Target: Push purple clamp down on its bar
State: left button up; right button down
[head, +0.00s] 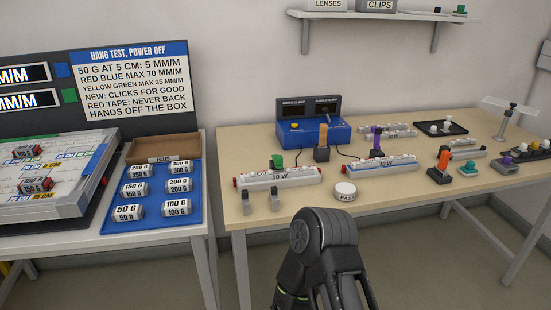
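The purple clamp (377,141) stands upright on the right half of the bench, its purple part above a dark base. A white bar with blue ends (385,167) lies just in front of it. At this size I cannot tell whether the clamp touches that bar or stands behind it, nor how far down it sits. A black arm of mine (322,245) rises at the bottom centre, in front of the bench edge and well short of the clamp. Its gripper fingertips do not show clearly, and I see no other gripper.
An amber clamp (323,138) stands left of the purple one, before a blue meter box (312,134). A red-ended bar (280,178), a round PAS tub (345,190) and small grey clips (275,196) lie nearer the edge. An orange-handled clamp (442,161) stands right.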

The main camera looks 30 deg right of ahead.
aim_at(377, 131)
jog(key=z, duration=1.7)
jog(key=i+l+z, duration=0.15)
jog(key=i+z, duration=0.2)
jog(key=i, duration=0.35)
jog(key=i+z, duration=0.4)
jog(key=i, duration=0.3)
